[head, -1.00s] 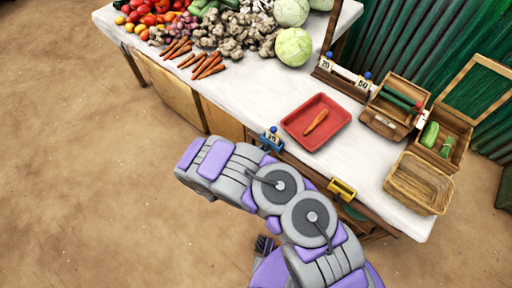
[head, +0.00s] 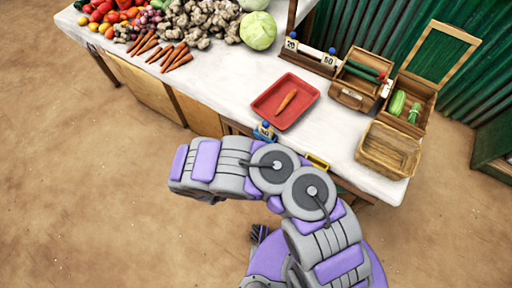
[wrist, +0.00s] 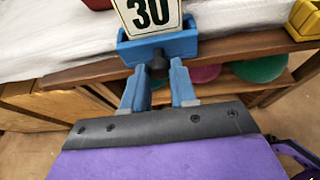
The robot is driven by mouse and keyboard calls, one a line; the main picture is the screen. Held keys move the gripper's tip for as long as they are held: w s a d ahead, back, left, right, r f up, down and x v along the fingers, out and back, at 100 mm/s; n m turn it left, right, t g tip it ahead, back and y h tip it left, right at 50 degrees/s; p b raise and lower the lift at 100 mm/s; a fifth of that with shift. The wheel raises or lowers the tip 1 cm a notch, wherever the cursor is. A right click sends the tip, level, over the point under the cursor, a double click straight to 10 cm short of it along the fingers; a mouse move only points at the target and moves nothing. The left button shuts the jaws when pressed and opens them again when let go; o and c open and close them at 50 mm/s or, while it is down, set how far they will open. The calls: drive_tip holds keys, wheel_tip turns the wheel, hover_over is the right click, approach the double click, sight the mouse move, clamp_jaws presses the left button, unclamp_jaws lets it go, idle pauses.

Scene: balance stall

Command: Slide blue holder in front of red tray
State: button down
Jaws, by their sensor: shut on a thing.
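The blue holder (head: 264,131) sits at the table's front edge, just off the near side of the red tray (head: 262,104). In the wrist view the blue holder (wrist: 185,46) carries a white card reading 30 and has a dark knob on its front. My gripper (wrist: 158,73) has its two blue fingers closed around that knob. In the head view my arm hides the gripper. The red tray holds one carrot (head: 287,101); only a red corner shows at the top of the wrist view.
A yellow holder (head: 317,161) sits further right along the same edge, partly behind my arm; it also shows in the wrist view (wrist: 308,18). A wicker basket (head: 388,150) and wooden boxes stand right. Vegetables are piled left. White tabletop is bare left of the tray.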

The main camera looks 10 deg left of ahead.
drive_tip(key=shift+a+f, duration=0.1)
drive_tip(key=shift+a, duration=0.2)
drive_tip(key=c, duration=0.9)
unclamp_jaws()
drive_tip(key=shift+d, duration=0.2)
drive_tip(key=p+v, duration=0.6)
drive_tip(key=v, duration=1.1)
drive_tip(key=shift+s, duration=0.15)
